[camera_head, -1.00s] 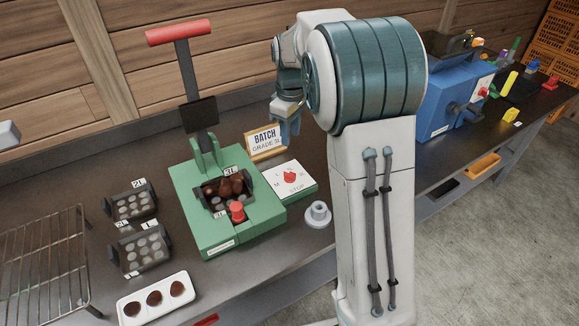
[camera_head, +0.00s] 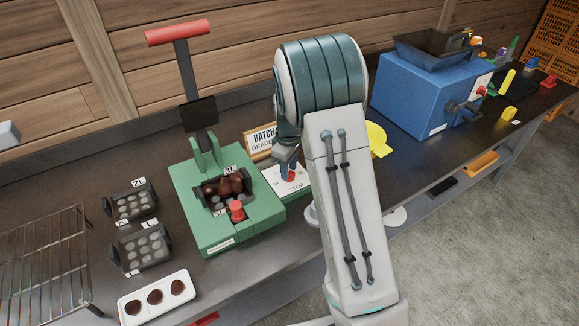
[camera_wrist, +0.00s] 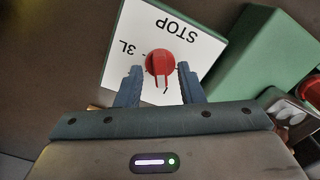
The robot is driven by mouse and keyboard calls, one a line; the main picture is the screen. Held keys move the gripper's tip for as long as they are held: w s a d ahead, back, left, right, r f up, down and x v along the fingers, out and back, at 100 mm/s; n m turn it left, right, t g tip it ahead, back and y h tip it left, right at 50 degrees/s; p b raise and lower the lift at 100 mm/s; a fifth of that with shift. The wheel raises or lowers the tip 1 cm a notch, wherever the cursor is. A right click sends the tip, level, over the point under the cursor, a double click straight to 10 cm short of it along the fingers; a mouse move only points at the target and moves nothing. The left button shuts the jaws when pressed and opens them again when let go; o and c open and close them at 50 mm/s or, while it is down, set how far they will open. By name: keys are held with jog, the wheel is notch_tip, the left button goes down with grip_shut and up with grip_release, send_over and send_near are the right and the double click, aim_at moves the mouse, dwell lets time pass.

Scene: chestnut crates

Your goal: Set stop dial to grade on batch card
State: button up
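The stop dial (camera_wrist: 161,61) is a red knob on a white plate (camera_wrist: 190,45) marked STOP, with 3L readable at one side. In the wrist view its narrow part is toward my gripper; the exact mark it points at is unclear. In the head view the dial (camera_head: 291,176) is partly hidden by my gripper (camera_head: 287,163). My gripper (camera_wrist: 159,69) is open, with one finger on each side of the dial and visible gaps. The batch card (camera_head: 259,135) stands behind the plate.
The green press (camera_head: 245,238) with a red-handled lever stands left of the dial, with chestnuts in its tray. Small trays (camera_head: 133,204) and a wire rack (camera_head: 42,262) are further left. A blue machine (camera_head: 425,100) stands to the right, and a yellow disc (camera_head: 378,139) lies before it.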

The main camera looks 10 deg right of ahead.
jog(key=shift+f, duration=0.15)
jog(key=shift+d, duration=0.1)
grip_shut()
